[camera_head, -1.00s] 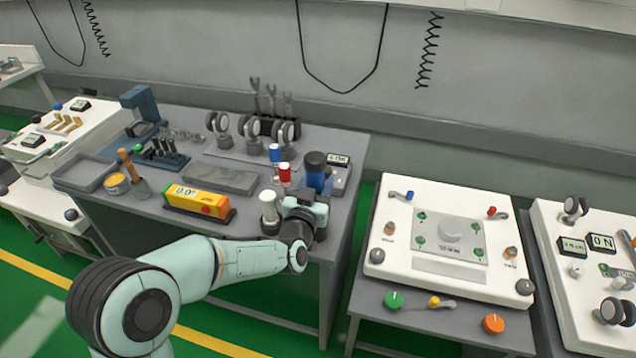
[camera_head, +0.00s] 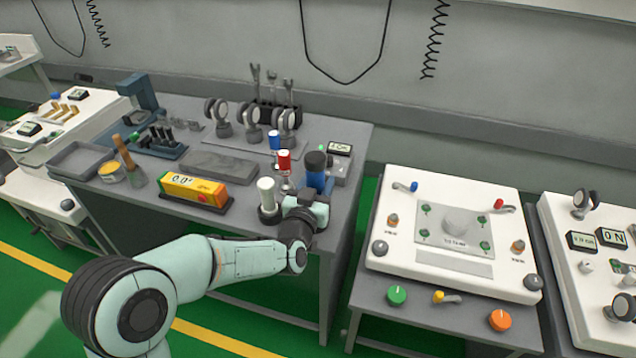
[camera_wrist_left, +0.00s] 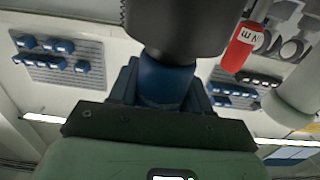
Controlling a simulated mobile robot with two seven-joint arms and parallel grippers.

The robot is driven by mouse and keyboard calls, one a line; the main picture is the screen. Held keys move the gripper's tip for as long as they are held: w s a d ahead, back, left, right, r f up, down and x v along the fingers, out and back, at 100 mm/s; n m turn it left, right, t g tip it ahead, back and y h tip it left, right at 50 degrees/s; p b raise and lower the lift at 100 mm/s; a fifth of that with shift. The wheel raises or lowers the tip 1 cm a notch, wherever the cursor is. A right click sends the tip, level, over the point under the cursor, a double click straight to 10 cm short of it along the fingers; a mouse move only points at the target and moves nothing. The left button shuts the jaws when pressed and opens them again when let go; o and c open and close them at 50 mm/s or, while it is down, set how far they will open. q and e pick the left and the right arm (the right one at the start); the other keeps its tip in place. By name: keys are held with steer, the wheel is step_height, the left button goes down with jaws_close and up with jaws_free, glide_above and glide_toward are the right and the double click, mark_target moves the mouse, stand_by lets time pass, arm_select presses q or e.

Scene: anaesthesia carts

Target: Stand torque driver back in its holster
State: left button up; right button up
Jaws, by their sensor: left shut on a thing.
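The torque driver (camera_head: 315,178), a blue body with a black cap, stands roughly upright at the bench's front right corner. My left gripper (camera_head: 306,208) is shut on its blue body. In the left wrist view the blue body (camera_wrist_left: 165,82) rises between the jaws, with the wide black cap above. The driver's lower end is hidden behind my gripper. I cannot make out its holster or tell whether the driver's foot touches anything. My right gripper is out of view.
Close by stand a white-topped tool (camera_head: 266,194), a red-topped one (camera_head: 284,162) and a blue-topped one (camera_head: 274,141). A display unit (camera_head: 340,160) is just behind the driver. A yellow meter (camera_head: 193,190) lies left. A white panel (camera_head: 450,225) stands right, across a gap.

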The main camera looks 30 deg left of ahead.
arm_select(q)
steer(key=shift+f+b, duration=0.2)
steer(key=shift+b, duration=0.15)
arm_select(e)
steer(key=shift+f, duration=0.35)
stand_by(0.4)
arm_select(q)
steer(key=o, duration=1.7)
steer(key=shift+f, duration=0.1)
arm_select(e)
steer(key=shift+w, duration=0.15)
arm_select(q)
steer(key=p+v, duration=0.1)
steer(key=v, duration=1.2)
steer(key=shift+s, duration=0.25)
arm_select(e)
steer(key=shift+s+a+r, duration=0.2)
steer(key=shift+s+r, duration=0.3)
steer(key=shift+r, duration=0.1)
